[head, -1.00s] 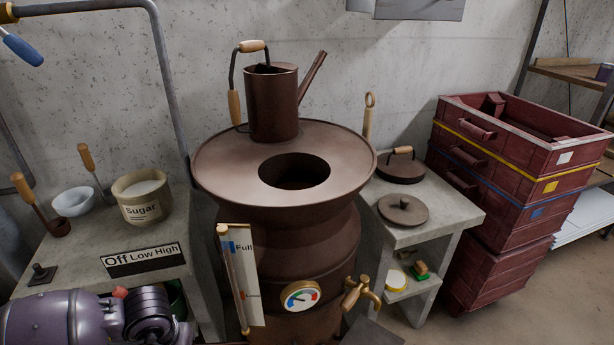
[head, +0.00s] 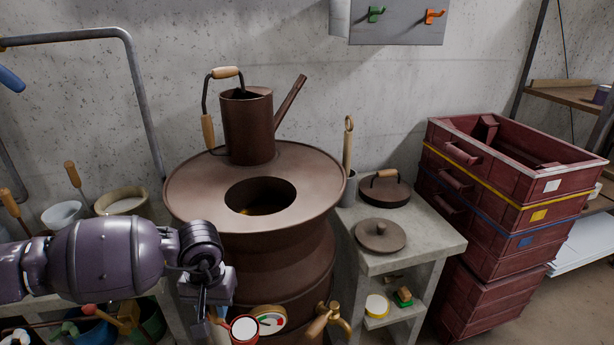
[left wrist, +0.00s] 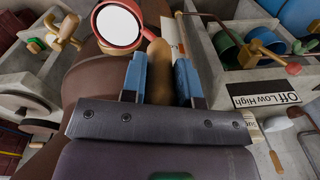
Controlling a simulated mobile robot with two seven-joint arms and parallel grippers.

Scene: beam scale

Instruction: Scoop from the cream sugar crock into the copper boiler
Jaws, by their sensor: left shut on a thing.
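The cream sugar crock (head: 122,202) stands on the left bench, its lower part hidden behind my left arm. The copper boiler (head: 315,190) is in the middle, with a dark round opening in its top. My left gripper (head: 214,314) is low in front of the boiler, below its top. It is shut on the wooden handle (left wrist: 159,72) of a reddish scoop (left wrist: 138,42). The scoop's round bowl looks filled with white; it also shows in the head view (head: 243,329), beside the dial. My right gripper is not in view.
A brown watering can (head: 248,128) stands on the boiler top behind the opening. Two lids (head: 380,235) lie on the right stand. A tap (head: 328,320) sticks out at the boiler's front. Red crates (head: 480,215) are stacked at the right.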

